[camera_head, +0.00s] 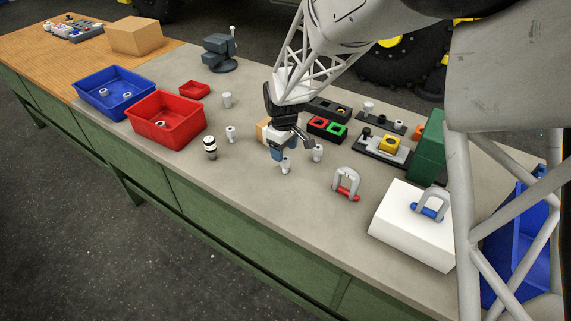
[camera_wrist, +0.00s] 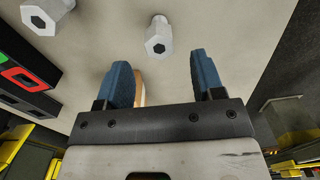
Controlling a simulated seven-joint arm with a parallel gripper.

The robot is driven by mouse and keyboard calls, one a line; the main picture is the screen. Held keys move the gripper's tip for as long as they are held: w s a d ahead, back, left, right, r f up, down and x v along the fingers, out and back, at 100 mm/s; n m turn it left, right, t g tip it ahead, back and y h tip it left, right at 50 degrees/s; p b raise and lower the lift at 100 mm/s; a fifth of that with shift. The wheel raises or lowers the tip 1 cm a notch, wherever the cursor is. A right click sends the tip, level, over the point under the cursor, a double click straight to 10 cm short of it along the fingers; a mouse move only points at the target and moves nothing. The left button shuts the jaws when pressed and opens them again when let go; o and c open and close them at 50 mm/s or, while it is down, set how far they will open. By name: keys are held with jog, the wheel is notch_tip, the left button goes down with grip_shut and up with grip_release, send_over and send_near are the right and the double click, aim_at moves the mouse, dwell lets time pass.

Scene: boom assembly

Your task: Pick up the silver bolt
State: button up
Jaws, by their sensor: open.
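Several silver bolts stand upright on the grey bench. One silver bolt (camera_head: 285,165) is just in front of my gripper (camera_head: 279,152). In the wrist view this bolt (camera_wrist: 158,38) stands beyond the fingertips, lined up with the gap between them, its hex head with a dark socket facing the camera. A second silver bolt (camera_head: 317,152) stands close to the right; it is cut by the top left edge of the wrist view (camera_wrist: 46,13). My gripper also shows in the wrist view (camera_wrist: 158,66), with blue fingers apart and nothing held between them.
A red and green socket block (camera_head: 327,127) lies behind the bolts. A tan block (camera_head: 263,131) is partly hidden behind my gripper. A banded cylinder (camera_head: 210,147) and another bolt (camera_head: 230,134) stand left. The bench front is clear.

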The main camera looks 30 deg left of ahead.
aim_at(285, 159)
jog(key=shift+f, duration=0.65)
jog(key=shift+f, duration=0.15)
jog(key=shift+d+f, duration=0.15)
jog(key=shift+f, duration=1.1)
jog(key=shift+d+f, duration=0.1)
jog(key=shift+f, duration=1.15)
jog(key=c, duration=1.1)
